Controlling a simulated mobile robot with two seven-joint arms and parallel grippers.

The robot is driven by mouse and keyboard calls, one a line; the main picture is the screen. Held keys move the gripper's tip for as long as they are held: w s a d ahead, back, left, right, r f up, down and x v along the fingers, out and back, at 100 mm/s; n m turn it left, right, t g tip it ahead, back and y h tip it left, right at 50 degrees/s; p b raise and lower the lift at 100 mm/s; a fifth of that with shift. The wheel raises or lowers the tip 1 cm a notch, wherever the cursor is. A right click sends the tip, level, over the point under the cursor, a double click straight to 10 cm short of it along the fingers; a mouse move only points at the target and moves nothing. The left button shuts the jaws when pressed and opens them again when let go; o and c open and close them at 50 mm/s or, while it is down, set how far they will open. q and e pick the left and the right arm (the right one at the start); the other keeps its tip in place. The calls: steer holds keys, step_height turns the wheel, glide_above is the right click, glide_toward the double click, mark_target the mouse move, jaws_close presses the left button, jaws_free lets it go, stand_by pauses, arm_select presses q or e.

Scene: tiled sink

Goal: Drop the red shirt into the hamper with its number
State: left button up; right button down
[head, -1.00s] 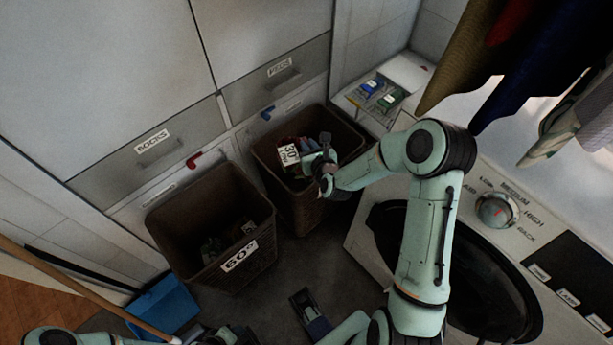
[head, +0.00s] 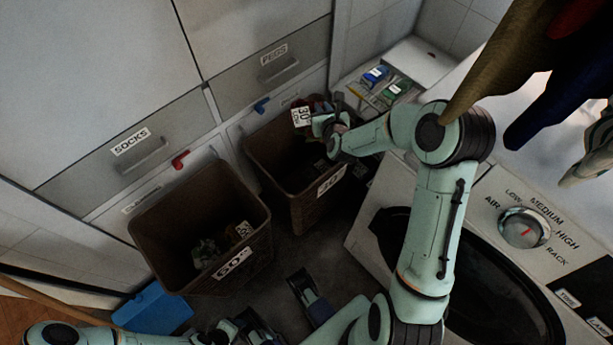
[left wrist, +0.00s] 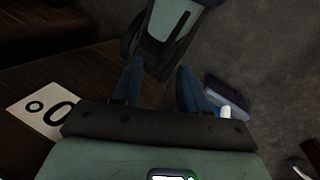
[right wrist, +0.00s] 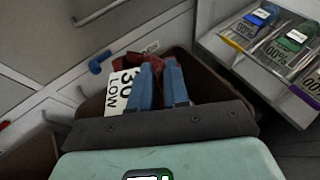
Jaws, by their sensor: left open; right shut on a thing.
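My right gripper (right wrist: 158,65) is shut on the red shirt (right wrist: 132,66), with a white tag (right wrist: 122,92) reading "30 LOW" hanging beside the fingers. In the head view this right gripper (head: 326,122) is at the back rim of the right brown hamper (head: 275,160), whose label (head: 332,180) appears to read 30°. The shirt is mostly hidden by the gripper there. The left brown hamper (head: 160,250) has a 60° label (head: 233,264). My left gripper (left wrist: 158,68) is open and empty, low beside a hamper label.
The 60° hamper holds some clothes. A white machine with a dial (head: 524,228) stands right. A tray of blue and green items (head: 385,85) lies behind. Clothes (head: 520,50) hang upper right. A blue dustpan (head: 150,308) and a brush (left wrist: 227,96) are on the floor.

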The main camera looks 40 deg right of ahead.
steer(key=f+b, duration=0.1)
steer(key=f, duration=0.1)
steer(key=f+b, duration=0.2)
steer(key=shift+d+f, duration=0.2)
steer(key=shift+f, duration=0.1)
steer(key=shift+f+b, duration=0.3)
steer(key=shift+f, duration=0.05)
arm_select(q)
steer(key=w+a+f+t+y, duration=0.1)
steer(key=w+a+f, duration=0.1)
steer(key=w+f, duration=0.2)
steer(key=shift+w+a+t, duration=0.2)
steer(key=shift+w+t, duration=0.2)
steer(key=shift+w, duration=0.3)
arm_select(e)
steer(key=c, duration=1)
jaws_free()
steer(key=shift+c, duration=0.2)
arm_select(q)
steer(key=shift+s, duration=0.15)
